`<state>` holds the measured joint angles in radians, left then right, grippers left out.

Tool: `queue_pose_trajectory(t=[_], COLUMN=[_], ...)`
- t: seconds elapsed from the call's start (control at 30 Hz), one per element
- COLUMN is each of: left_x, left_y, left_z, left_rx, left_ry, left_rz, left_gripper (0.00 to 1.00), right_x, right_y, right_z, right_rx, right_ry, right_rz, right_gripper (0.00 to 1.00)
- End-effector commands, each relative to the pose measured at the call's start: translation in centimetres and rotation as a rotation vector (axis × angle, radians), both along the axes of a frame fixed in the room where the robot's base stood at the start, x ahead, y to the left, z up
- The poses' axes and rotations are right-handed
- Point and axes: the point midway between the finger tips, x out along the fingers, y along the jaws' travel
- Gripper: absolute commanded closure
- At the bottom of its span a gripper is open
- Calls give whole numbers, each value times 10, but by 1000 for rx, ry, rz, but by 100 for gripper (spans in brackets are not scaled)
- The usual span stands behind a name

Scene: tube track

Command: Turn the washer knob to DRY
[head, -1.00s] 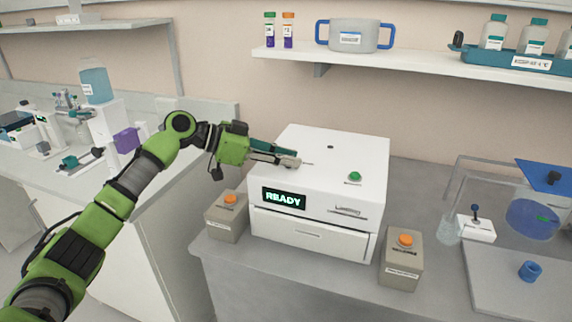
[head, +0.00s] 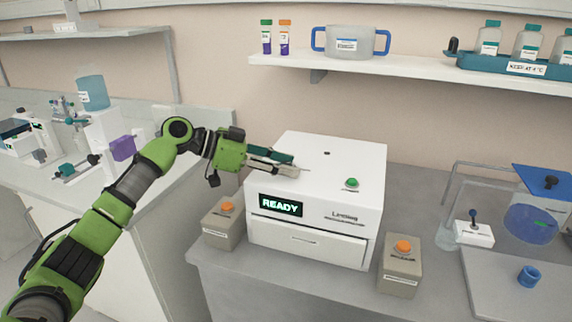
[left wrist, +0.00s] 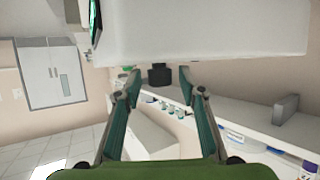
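The washer (head: 316,205) is a white box on the bench with a lit READY display (head: 280,205) and a green button (head: 351,184) on top. My left gripper (head: 293,166) reaches in from the left, low over the washer's top. In the left wrist view, its two fingers (left wrist: 158,82) are apart. A black knob (left wrist: 159,75) sticks out from the white washer body between or just beyond the fingertips, with gaps on both sides. The fingers hide the knob in the head view. No DRY label can be read. My right gripper is not in view.
Grey boxes with orange buttons stand left (head: 224,221) and right (head: 400,265) of the washer. A wall shelf (head: 400,70) above holds a pot (head: 347,41) and bottles. A clear stand with a blue top (head: 541,182) is at the right. Air around the gripper is free.

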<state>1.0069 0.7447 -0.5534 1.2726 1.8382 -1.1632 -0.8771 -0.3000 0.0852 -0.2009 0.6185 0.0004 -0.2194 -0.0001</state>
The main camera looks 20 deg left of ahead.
Motion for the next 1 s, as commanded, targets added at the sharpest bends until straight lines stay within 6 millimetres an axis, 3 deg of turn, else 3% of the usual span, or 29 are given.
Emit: queue_pose_trajectory(t=[0.6,1.0], left_x=[-47,-51], left_y=[85,92], left_z=[41,44], left_rx=[1,1], left_ry=[1,1], left_rz=[-1,-3], left_gripper=[63,63], right_x=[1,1], right_y=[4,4], right_z=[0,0], right_rx=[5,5], right_ry=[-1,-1], right_rz=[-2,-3], right_gripper=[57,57])
